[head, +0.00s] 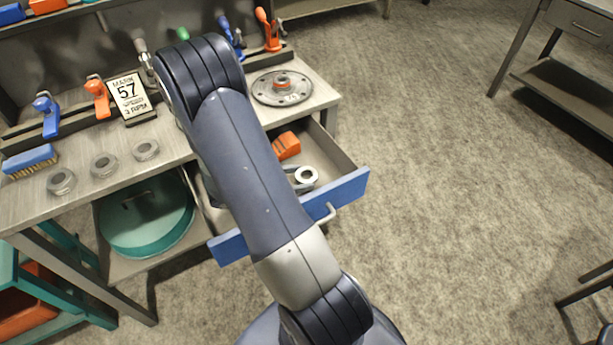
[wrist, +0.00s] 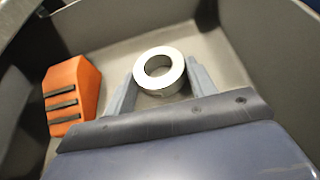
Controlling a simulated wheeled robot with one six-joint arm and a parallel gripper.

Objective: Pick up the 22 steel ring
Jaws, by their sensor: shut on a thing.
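A steel ring (wrist: 159,72), bright and silvery with a round hole, is in the middle of the wrist view. My gripper (wrist: 160,80) is shut on it, one grey finger on each side of the ring. The ring also shows in the head view (head: 306,175), inside the open blue-fronted drawer (head: 345,192). My gripper shows there only in part (head: 304,183), as my arm covers much of it. I cannot tell whether the ring touches the drawer floor. No number can be read on it.
An orange block with dark stripes (wrist: 72,97) lies in the drawer left of my gripper. Drawer walls stand close around. Open floor lies to the right.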

